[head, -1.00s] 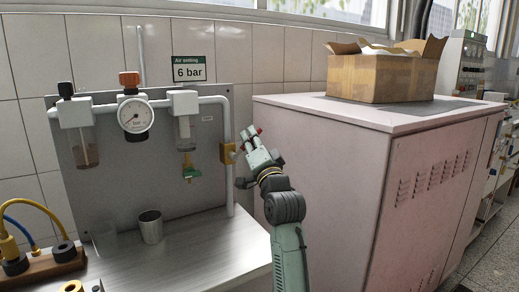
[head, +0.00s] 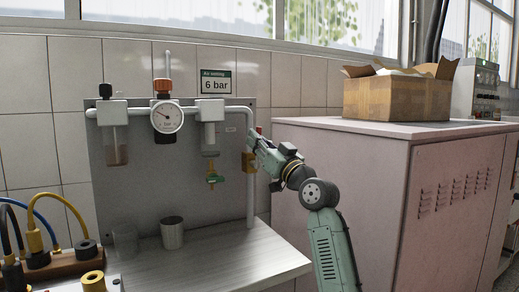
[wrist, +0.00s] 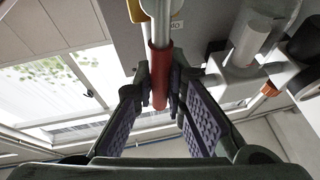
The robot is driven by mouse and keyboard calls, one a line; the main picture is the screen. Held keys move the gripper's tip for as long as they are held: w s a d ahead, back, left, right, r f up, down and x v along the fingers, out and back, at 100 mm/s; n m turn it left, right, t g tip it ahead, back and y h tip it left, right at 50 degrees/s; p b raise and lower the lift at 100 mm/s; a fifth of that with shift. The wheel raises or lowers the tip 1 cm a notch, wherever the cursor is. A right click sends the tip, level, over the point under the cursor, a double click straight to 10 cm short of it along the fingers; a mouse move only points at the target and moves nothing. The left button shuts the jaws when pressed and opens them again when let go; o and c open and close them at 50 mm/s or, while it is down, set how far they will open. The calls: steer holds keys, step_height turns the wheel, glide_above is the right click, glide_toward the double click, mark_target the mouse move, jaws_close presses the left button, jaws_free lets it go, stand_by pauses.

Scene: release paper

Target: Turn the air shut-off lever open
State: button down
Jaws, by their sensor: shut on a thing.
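The air shut-off valve has a yellow body (head: 249,162) on the grey vertical pipe at the panel's right edge. Its lever has a red handle (wrist: 160,75), seen large in the wrist view beside the pale pipe. My gripper (wrist: 162,92) is shut on the red handle, with one dark ribbed finger on each side of it. In the head view my gripper (head: 256,140) is at the pipe just above the yellow body and hides most of the lever. Only a small red bit shows there, so I cannot tell the lever's exact angle.
A pressure gauge (head: 166,117) and filter units hang on the panel to the left. A metal cup (head: 172,233) stands on the bench. A large pink-grey cabinet (head: 400,190) with a cardboard box (head: 397,98) on top is close on the right of my arm.

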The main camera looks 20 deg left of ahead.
steer(key=shift+s+a+n+g, duration=0.25)
steer(key=shift+n+g, duration=0.15)
steer(key=shift+n, duration=0.2)
steer(key=c, duration=1.6)
jaws_free()
steer(key=shift+d, duration=0.1)
steer(key=v, duration=1.2)
steer(key=shift+f, duration=0.1)
